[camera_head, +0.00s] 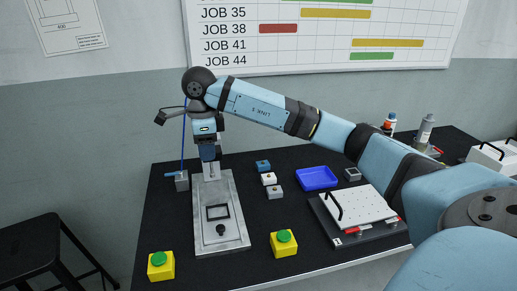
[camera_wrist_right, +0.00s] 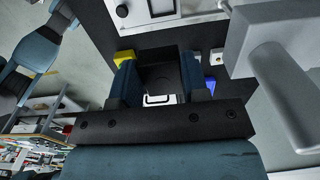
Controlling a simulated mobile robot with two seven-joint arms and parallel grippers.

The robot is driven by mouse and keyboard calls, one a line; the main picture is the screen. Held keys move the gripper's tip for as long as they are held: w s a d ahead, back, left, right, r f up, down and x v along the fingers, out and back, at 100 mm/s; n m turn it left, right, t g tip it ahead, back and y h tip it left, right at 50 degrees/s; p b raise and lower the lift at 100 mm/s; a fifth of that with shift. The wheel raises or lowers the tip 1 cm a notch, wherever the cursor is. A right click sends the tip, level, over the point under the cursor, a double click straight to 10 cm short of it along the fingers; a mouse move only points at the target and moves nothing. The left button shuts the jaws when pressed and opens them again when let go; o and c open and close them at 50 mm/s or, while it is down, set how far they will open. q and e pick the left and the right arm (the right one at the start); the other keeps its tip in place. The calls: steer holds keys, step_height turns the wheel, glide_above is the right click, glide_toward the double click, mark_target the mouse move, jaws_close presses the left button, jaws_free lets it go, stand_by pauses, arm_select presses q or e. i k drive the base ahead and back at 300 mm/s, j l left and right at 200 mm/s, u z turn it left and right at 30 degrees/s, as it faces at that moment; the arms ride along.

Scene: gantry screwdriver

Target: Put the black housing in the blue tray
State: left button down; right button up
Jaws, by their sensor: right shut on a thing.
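My right gripper (camera_head: 209,158) points down over the far end of a silver plate fixture (camera_head: 230,240) at the left of the table. In the right wrist view its two dark blue fingers (camera_wrist_right: 161,85) are shut on the black housing (camera_wrist_right: 160,66), which sits between them. In the head view the housing is hard to tell from the dark gripper. The blue tray (camera_head: 317,178) lies on the black table, right of the fixture and apart from the gripper. It looks empty. My left gripper is not in view.
Blue (camera_head: 263,165), white (camera_head: 268,178) and grey (camera_head: 274,191) blocks stand between fixture and tray. A white perforated plate (camera_head: 360,208) with a handle is in front of the tray. Two yellow boxes with green buttons (camera_head: 284,243) are near the front edge. A blue cord (camera_head: 183,135) hangs left of the gripper.

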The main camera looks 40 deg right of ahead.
mark_target(316, 180)
steer(key=k+l, duration=0.1)
steer(key=l, duration=0.8)
steer(key=k+l, duration=0.15)
steer(key=l, duration=0.8)
steer(key=k, duration=0.05)
